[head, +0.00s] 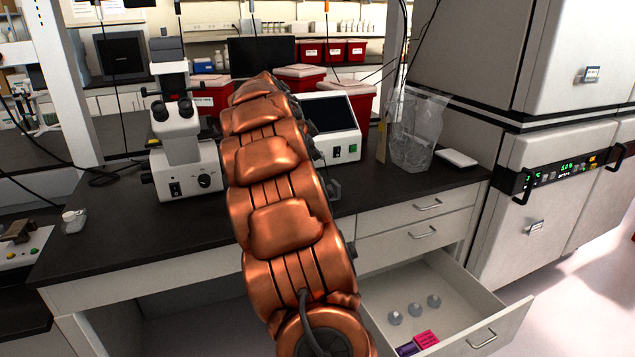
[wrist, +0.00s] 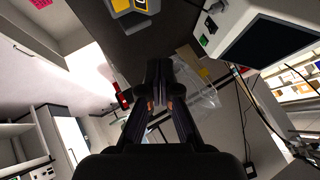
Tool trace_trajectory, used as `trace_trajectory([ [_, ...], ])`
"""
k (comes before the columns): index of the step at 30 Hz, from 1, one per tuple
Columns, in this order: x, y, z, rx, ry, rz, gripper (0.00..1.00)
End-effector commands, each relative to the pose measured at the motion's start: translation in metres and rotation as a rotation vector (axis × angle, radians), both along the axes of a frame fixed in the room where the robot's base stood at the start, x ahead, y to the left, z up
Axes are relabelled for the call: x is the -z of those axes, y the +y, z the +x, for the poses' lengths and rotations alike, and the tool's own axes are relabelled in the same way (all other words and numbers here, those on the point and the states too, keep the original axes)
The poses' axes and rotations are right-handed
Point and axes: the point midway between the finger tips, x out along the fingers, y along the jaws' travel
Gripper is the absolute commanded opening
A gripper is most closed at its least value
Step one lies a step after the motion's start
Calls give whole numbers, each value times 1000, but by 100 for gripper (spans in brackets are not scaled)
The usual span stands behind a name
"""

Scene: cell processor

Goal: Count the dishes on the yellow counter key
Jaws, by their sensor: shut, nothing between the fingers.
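A grey device with a yellow patch (wrist: 142,5) is cut off at the top of the wrist view. My gripper (wrist: 158,68) is shut and empty in the wrist view, over the dark bench. In the head view my copper arm hides it.
A microscope (head: 182,150) and a white box with a dark screen (head: 333,125) stand on the black bench (head: 120,235). A clear bag (head: 415,130) stands at the right. Pink (head: 427,339) and purple (head: 408,349) items lie in the drawer. Incubators (head: 560,180) are at the right.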

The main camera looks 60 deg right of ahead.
Motion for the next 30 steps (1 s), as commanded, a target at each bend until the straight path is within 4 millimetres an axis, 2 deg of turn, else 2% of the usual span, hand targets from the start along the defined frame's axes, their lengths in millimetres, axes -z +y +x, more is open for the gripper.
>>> trace_trajectory([
  [1, -5, -8, -1, 18, -17, -11, 0],
  [4, -7, -16, -2, 38, -35, -21, 0],
  [17, -5, -16, -1, 41, -38, -22, 0],
  [20, 0, -16, -1, 39, -36, -22, 0],
  [30, 36, -15, -2, 41, -33, -19, 0],
])
